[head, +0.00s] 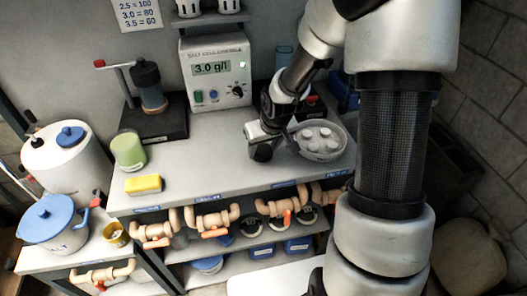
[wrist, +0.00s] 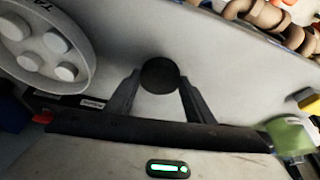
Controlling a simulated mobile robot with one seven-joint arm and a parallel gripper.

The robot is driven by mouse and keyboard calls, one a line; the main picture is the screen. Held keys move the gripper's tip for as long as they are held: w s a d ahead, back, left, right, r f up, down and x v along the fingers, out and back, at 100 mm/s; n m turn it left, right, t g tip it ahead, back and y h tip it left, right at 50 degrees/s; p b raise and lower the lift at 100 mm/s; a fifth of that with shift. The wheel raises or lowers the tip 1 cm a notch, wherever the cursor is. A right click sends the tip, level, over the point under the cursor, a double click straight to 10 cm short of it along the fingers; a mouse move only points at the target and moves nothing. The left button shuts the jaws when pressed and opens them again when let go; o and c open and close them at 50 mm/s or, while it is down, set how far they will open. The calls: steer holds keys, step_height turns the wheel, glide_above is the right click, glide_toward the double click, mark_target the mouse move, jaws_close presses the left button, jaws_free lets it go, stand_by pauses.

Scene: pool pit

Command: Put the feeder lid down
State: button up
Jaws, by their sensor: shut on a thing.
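My gripper (head: 262,142) is low over the grey bench top (head: 205,150), left of the tablet dish. In the wrist view my gripper (wrist: 160,88) has its two fingers closed on a small dark round piece (wrist: 160,75), taken to be the feeder lid. In the head view a dark part (head: 263,153) shows below the gripper, but its outline is hard to tell. I cannot tell whether the lid touches the bench.
A round dish (head: 343,150) of several white tablets is close right of the gripper. The salt chlorinator (head: 215,70) stands behind. A green cup (head: 128,151) and yellow sponge (head: 143,184) are at left. Bench between sponge and gripper is clear; pipe fittings (head: 212,217) lie below its front edge.

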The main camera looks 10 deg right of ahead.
steer(key=shift+f, duration=0.45)
steer(key=shift+f, duration=0.25)
steer(key=o, duration=1)
steer(key=shift+r, duration=0.1)
steer(key=shift+o, duration=0.2)
steer(key=shift+r, duration=0.25)
steer(key=p+v, duration=0.3)
steer(key=v, duration=0.8)
steer(key=shift+s+r, duration=0.15)
steer(key=shift+r, duration=0.25)
